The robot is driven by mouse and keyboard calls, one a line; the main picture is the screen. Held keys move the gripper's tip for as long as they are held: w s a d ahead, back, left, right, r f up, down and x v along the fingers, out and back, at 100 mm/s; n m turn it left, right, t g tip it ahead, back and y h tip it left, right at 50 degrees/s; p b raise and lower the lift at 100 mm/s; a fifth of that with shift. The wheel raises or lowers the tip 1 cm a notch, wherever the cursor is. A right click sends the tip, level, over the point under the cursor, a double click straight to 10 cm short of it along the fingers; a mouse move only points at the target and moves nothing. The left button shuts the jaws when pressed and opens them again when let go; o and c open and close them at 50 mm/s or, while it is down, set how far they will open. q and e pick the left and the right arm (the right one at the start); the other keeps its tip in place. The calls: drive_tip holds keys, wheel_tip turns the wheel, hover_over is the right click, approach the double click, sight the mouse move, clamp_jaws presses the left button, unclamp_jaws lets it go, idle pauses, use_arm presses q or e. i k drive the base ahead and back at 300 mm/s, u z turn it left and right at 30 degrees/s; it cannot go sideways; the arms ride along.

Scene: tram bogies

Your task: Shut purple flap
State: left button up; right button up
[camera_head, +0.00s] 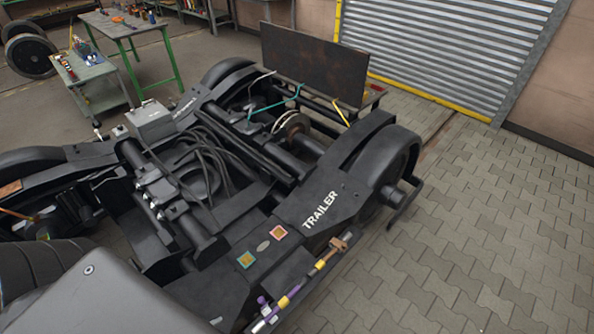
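The black tram bogie (262,238), marked "TRAILER", fills the middle of the view. No purple flap can be made out for certain. The only purple I see is a small upright piece (262,301) and a yellow and purple rod (288,296) at the bogie's near edge. I cannot tell if either belongs to a flap. Neither of my grippers is in view. A large dark grey shape at the lower left hides part of the bogie's near end.
A dark upright plate (312,62) stands at the bogie's far end. A green-framed table (122,24) and a small cart (90,72) with tools stand at the back left. A roller shutter (450,45) is behind. The paved floor (480,220) at right is clear.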

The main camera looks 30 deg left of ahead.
sight(261, 299)
drive_tip(key=k, duration=0.95)
drive_tip(key=u, duration=0.05)
